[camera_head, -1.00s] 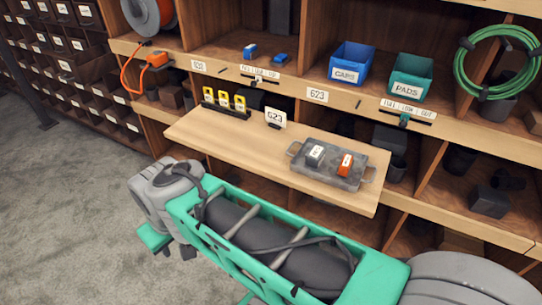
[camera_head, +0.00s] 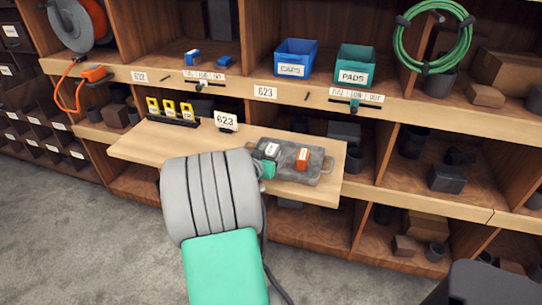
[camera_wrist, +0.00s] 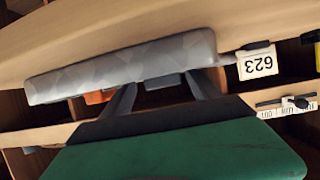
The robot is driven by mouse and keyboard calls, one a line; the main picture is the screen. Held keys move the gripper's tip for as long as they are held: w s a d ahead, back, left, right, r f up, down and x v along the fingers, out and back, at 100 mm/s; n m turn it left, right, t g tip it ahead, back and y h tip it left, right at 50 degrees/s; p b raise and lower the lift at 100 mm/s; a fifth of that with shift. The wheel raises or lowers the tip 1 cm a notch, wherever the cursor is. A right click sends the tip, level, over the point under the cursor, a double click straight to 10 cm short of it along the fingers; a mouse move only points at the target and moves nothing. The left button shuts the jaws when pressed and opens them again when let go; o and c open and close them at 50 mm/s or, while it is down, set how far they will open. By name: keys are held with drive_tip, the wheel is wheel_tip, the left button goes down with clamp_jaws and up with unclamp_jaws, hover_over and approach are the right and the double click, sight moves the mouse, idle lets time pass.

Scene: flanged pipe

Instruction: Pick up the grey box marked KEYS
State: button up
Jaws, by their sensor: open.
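The small grey box (camera_head: 270,150) with a white label lies at the left of the grey tray (camera_head: 318,176); its lettering is too small to read. An orange box (camera_head: 302,157) lies to its right. In the head view my arm hides most of my gripper; a teal part of it shows at the tray's left end. In the wrist view my gripper (camera_wrist: 165,88) is open, its two dark fingers pointing at the tray (camera_wrist: 120,66). A grey shape (camera_wrist: 162,81) shows between the fingers, partly hidden, with the orange box (camera_wrist: 99,97) beyond the left finger.
The tray rests on a wooden pull-out shelf (camera_head: 140,146). Blue CAPS (camera_head: 291,71) and teal PADS (camera_head: 352,76) bins sit on the shelf above.

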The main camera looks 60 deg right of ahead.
sight(271, 153)
drive_tip(key=x, duration=0.4)
drive_tip(key=shift+w+d+f, duration=0.1)
drive_tip(key=shift+w, duration=0.05)
drive_tip(key=shift+c, duration=0.3)
clamp_jaws()
